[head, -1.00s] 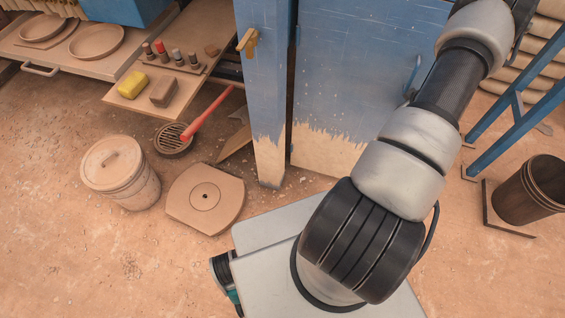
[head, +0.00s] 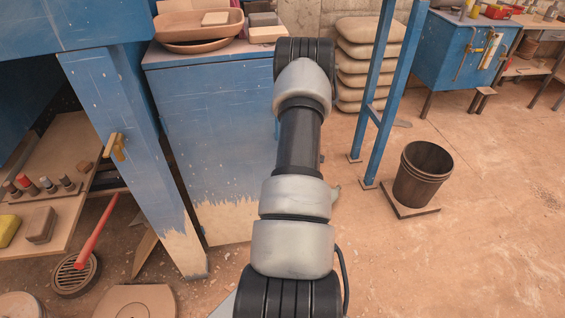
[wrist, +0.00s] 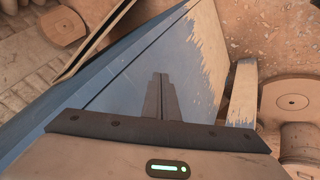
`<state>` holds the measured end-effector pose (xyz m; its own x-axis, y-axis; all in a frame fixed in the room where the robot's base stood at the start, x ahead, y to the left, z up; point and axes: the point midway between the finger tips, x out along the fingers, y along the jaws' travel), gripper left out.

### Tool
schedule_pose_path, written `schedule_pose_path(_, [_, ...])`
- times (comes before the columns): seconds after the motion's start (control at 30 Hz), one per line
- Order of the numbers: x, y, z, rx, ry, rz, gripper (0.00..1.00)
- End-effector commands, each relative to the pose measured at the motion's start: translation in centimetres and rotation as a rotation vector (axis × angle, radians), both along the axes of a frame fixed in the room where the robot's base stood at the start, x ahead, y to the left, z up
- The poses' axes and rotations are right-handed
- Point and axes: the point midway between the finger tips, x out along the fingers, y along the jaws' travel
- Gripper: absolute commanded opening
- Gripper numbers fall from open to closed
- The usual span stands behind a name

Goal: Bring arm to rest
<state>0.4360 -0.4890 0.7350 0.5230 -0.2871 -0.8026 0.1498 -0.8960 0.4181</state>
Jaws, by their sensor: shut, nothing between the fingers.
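My arm stretches up the middle of the head view, in front of a blue cabinet (head: 215,135) with worn, bare lower edges. My gripper is out of sight in the head view, beyond the arm's upper bend. In the wrist view my gripper (wrist: 158,78) has its two dark fingers together, with nothing between them. Behind the fingers is a blue panel with a worn pale edge (wrist: 205,50). I cannot tell how far the fingers are from it.
A dark bucket (head: 423,173) stands on a floor plate at right, near a blue frame (head: 385,100). Stacked sacks (head: 368,62) stand behind. Bowls (head: 198,26) sit on the cabinet.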

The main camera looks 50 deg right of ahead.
Motion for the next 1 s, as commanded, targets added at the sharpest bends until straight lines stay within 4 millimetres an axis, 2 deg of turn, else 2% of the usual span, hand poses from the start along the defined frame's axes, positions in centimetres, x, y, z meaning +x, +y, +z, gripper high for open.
schedule_pose_path(0.03, [-0.9, -0.2, 1.6, -0.003, -0.001, -0.003, 0.00])
schedule_pose_path(0.2, [-3.5, -0.2, 4.7, -0.003, 0.002, -0.004, 0.00])
schedule_pose_path(0.4, [-5.5, -0.1, 7.1, 0.000, 0.004, -0.003, 0.00])
schedule_pose_path(0.5, [-6.1, 0.0, 7.7, 0.001, 0.005, -0.001, 0.00])
schedule_pose_path(0.87, [-6.1, 0.0, 8.3, -0.002, 0.005, -0.003, 0.00])
schedule_pose_path(0.97, [-4.8, 0.6, 10.8, -0.016, 0.006, -0.016, 0.00])
schedule_pose_path(1.0, [-4.0, 1.1, 12.6, -0.023, 0.005, -0.027, 0.00])
